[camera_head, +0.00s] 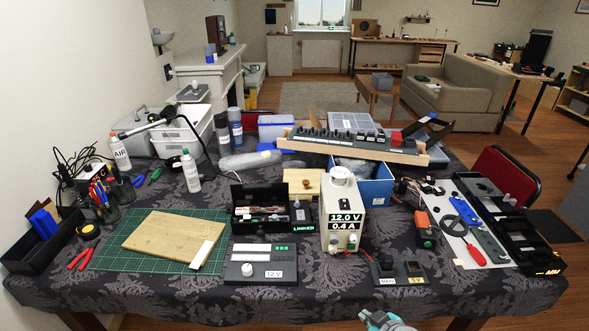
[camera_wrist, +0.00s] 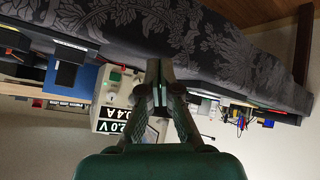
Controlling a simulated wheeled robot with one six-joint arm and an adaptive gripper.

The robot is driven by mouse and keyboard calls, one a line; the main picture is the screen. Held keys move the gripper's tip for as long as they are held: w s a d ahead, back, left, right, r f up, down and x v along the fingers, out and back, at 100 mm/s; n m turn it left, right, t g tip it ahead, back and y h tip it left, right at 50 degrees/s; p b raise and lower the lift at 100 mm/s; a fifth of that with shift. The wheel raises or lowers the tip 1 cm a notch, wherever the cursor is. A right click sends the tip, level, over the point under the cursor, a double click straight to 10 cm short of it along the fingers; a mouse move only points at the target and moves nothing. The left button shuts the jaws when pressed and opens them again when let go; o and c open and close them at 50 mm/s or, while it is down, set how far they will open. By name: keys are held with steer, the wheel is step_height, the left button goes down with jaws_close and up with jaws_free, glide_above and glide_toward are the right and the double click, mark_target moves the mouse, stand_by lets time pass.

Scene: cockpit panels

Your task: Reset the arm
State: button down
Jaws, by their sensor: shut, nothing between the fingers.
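My gripper (camera_wrist: 158,92) is shut with nothing between its fingers, seen in the middle of the wrist view. In the head view only a teal and grey part of my arm's end shows at the bottom edge, in front of the table. The beige power supply (camera_head: 343,215) reads 12.0 V and 0.4 A and stands upright on the table. It also shows upside down in the wrist view (camera_wrist: 112,95), behind and left of the fingers. My gripper appears apart from everything.
A dark patterned cloth covers the table (camera_head: 320,297). A grey 12 V box (camera_head: 262,265) and small MAIN and 5V blocks (camera_head: 398,273) lie near its front. A wooden board (camera_head: 173,236) rests on a green mat (camera_head: 110,260) at left. A white tool panel (camera_head: 465,225) lies at right.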

steer(key=s+f+m+t+h, duration=0.1)
steer(key=s+f+m, duration=0.1)
steer(key=s, duration=0.9)
steer(key=s+f+m+t+h, duration=0.2)
steer(key=s+m, duration=0.1)
steer(key=s, duration=0.8)
steer(key=s+r+m+t, duration=0.1)
steer(key=s+r, duration=0.5)
steer(key=s, duration=0.3)
steer(key=s+r+m+t, duration=0.1)
steer(key=s+r, duration=0.6)
steer(key=s, duration=0.2)
steer(key=shift+s+a+t, duration=0.15)
steer(key=shift+s+t, duration=0.2)
steer(key=shift+t, duration=0.05)
